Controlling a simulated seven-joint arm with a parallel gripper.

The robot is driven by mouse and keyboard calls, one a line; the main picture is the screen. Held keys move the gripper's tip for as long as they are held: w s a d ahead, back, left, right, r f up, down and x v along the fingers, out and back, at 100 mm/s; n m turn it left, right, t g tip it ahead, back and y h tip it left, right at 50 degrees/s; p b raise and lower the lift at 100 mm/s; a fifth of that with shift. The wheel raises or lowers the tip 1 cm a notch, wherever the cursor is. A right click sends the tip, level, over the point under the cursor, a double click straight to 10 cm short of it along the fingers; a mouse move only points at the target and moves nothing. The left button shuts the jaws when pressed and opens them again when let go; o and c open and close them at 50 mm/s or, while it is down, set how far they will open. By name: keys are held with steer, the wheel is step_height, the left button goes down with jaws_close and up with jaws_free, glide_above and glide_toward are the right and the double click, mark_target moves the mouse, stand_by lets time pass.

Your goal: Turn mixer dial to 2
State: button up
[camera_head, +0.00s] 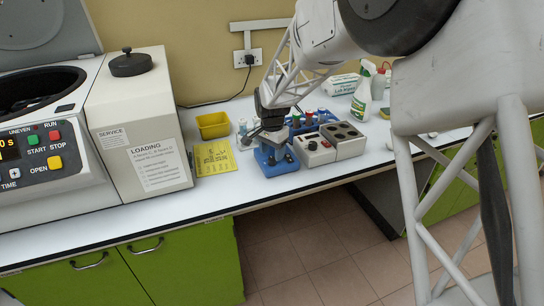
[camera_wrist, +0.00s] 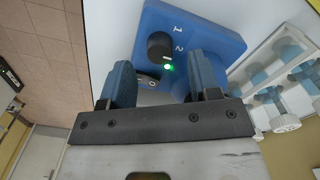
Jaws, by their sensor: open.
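The mixer is a small blue unit (camera_head: 284,166) on the bench, below my gripper (camera_head: 274,137) in the head view. In the wrist view its blue face (camera_wrist: 222,42) carries a round black dial (camera_wrist: 158,45), printed marks 1 and 2, and a lit green light (camera_wrist: 168,67). A short pale mark shows at the dial's edge close to the green light; I cannot tell its exact setting. My gripper (camera_wrist: 160,65) is open, with its two blue fingers apart on either side of the dial area. I see no clear contact with the dial.
A grey block with dark round wells (camera_head: 343,139) stands right of the mixer, with a tube rack (camera_head: 312,122) behind. A yellow sheet (camera_head: 213,158) and yellow tray (camera_head: 213,125) lie left. A large centrifuge (camera_head: 40,160) fills the left. White-and-blue fittings (camera_wrist: 285,80) flank the mixer.

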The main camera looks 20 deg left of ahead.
mark_target(272, 158)
steer(key=shift+r, duration=2.35)
steer(key=shift+d+r, duration=0.25)
steer(key=shift+d, duration=0.15)
steer(key=s+d+r, duration=0.4)
steer(key=d, duration=0.6)
steer(key=s+d+r+n+t, duration=0.1)
steer(key=s+d+r, duration=0.3)
steer(key=d, duration=0.7)
steer(key=s+d+r, duration=0.3)
steer(key=d+r, duration=0.2)
steer(key=d, duration=0.5)
steer(key=s+d+n, duration=0.1)
steer(key=s+d, duration=0.8)
steer(key=s, duration=0.3)
steer(key=s+d+f+t, duration=0.1)
steer(key=s+d, duration=0.8)
steer(key=s, duration=0.3)
steer(key=shift+s+d+f+n+t, duration=0.2)
steer(key=shift+d+f+n+t, duration=0.1)
steer(key=shift+d+n, duration=0.1)
